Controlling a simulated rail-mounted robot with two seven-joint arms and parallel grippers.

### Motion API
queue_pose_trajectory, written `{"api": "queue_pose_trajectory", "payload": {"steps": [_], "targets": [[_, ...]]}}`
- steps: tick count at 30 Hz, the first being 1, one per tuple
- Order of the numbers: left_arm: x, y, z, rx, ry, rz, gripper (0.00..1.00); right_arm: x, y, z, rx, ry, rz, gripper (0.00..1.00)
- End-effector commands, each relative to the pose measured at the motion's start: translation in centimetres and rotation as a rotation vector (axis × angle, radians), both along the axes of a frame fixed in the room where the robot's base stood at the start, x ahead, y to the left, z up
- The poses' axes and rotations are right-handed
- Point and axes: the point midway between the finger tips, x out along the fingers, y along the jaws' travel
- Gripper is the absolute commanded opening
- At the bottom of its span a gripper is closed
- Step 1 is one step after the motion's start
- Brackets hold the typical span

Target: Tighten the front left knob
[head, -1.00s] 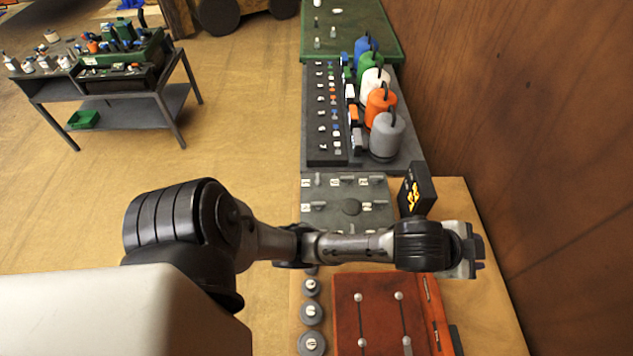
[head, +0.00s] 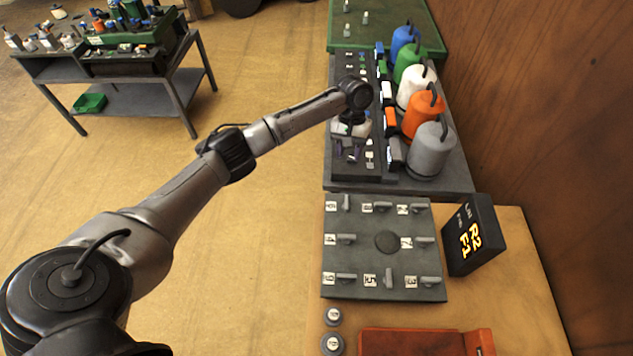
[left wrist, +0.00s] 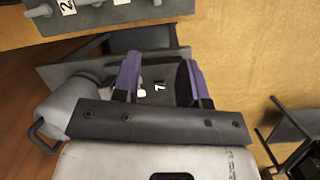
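A grey knob plate (head: 362,222) lies on the wooden bench in the head view, with several grey lever knobs beside numbered labels around a dark central disc (head: 387,242). One corner knob (head: 346,279) sits at the plate's lower left; I cannot tell which knob counts as front left. Part of the plate shows at the top of the left wrist view (left wrist: 105,18). My left gripper (head: 352,138) is over the dark strip beyond the plate, away from the knobs. In the left wrist view its purple-padded fingers (left wrist: 158,78) are apart with nothing held between them. My right gripper is out of view.
Several coloured jugs, the nearest grey (head: 432,150), stand right of the dark strip (head: 345,172). A black display (head: 474,235) stands right of the plate. A red case (head: 420,342) and round weights (head: 333,316) lie below. A side table (head: 175,85) stands at left.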

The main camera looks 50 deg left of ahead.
Motion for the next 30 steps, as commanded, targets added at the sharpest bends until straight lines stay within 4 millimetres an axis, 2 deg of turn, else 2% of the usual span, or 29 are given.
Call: {"api": "queue_pose_trajectory", "payload": {"steps": [3,9,14,17,30], "targets": [[-0.7,-1.0,0.4,-0.026,0.074,0.108,0.39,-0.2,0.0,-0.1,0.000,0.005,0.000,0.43],[-1.0,-0.9,0.4,0.012,0.138,0.258,0.39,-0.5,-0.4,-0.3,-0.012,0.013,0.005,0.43],[-1.2,-1.1,-0.2,0.024,0.151,0.303,0.39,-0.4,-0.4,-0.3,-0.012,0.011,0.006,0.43],[-1.5,-1.4,-1.3,0.026,0.151,0.305,0.39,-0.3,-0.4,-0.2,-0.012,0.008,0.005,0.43],[-3.5,-3.6,-8.6,0.025,0.149,0.304,0.39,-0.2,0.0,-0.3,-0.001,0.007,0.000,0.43]]}}
